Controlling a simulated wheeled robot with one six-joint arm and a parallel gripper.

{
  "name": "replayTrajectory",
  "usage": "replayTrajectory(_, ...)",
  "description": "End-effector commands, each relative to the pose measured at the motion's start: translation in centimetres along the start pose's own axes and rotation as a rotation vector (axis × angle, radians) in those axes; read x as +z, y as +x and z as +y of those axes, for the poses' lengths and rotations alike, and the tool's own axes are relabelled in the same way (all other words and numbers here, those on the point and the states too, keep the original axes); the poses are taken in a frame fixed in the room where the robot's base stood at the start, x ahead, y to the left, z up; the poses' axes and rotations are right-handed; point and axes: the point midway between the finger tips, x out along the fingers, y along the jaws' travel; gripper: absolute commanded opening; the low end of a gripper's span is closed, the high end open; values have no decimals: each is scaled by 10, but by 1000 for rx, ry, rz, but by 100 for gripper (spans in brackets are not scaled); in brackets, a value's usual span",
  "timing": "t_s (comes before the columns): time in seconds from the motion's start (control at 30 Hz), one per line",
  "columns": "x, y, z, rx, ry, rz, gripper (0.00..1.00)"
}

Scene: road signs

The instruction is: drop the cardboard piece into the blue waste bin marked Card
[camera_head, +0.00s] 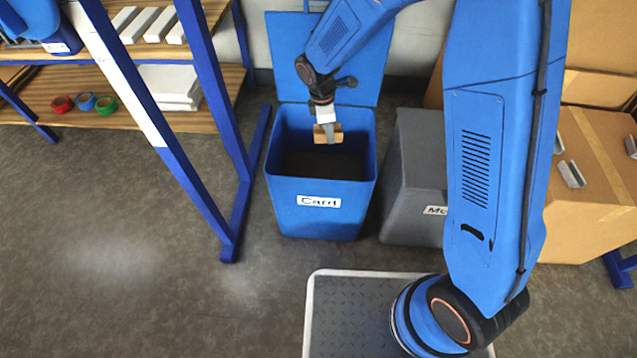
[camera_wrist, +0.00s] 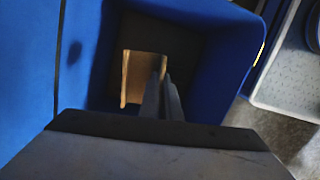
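The blue waste bin (camera_head: 318,222) marked Card stands on the floor with its lid (camera_head: 285,62) swung open behind it. My gripper (camera_head: 328,132) is over the bin's opening, pointing down. It is shut on the small brown cardboard piece (camera_head: 337,132), which sticks out on both sides of the fingers. In the wrist view the cardboard piece (camera_wrist: 138,80) shows at the fingertips (camera_wrist: 163,85), with the blue bin walls (camera_wrist: 228,65) around it. The bin's inside is dark, and its floor is hard to make out.
A grey bin (camera_head: 415,175) with a partly hidden label stands close on the right. A shelf unit (camera_head: 215,110) with blue posts is on the left. Cardboard boxes (camera_head: 590,220) stand at the right. The floor at the lower left is clear.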

Motion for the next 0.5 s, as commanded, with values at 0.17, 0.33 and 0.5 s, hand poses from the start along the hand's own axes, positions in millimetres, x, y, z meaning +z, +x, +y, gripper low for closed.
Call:
replayTrajectory(0.17,0,0,0,0,0,0,20)
replayTrajectory(0.33,0,0,0,0,0,0,25)
replayTrajectory(0.5,0,-2,0,0,0,0,25)
